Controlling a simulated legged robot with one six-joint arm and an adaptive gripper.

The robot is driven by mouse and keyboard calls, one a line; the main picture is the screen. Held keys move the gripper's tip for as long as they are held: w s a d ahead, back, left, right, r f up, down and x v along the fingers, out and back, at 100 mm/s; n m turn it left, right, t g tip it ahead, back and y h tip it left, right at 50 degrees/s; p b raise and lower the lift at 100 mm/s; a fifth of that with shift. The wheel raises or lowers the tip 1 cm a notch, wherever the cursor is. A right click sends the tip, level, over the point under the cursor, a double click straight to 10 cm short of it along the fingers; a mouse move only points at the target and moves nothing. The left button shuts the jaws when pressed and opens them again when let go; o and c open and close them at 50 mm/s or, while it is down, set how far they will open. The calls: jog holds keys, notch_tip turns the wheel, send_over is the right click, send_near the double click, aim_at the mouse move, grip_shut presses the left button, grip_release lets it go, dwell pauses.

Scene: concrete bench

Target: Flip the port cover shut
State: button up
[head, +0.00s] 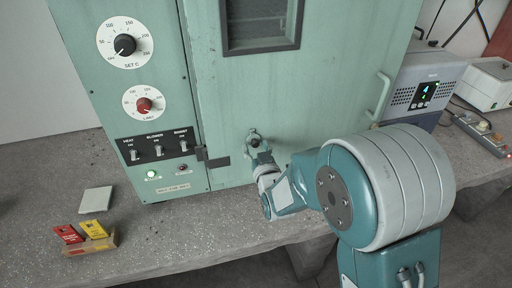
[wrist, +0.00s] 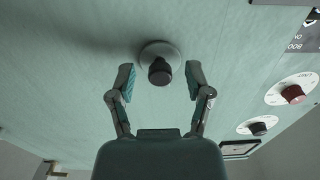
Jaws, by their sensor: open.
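A small round grey port cover (wrist: 160,50) with a dark round knob (wrist: 159,72) sits on the pale green oven door in the wrist view. In the head view the dark knob (head: 255,142) shows low on the door, partly behind my gripper (head: 258,150). My gripper (wrist: 160,82) is open, with one finger on each side of the knob. In the wrist view gaps show between both fingers and the knob. I cannot tell whether a port hole lies behind the cover.
The oven's control panel (head: 145,105) with dials and switches is left of the door. A door handle (head: 381,95) sticks out at right. A card box (head: 92,242) and a pale tile (head: 96,199) lie on the concrete bench (head: 200,222). A grey instrument (head: 420,85) stands at right.

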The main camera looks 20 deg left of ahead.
grip_shut()
jog(key=shift+s+a+m, duration=0.1)
jog(key=shift+a+m, duration=0.05)
jog(key=shift+m, duration=0.55)
grip_release()
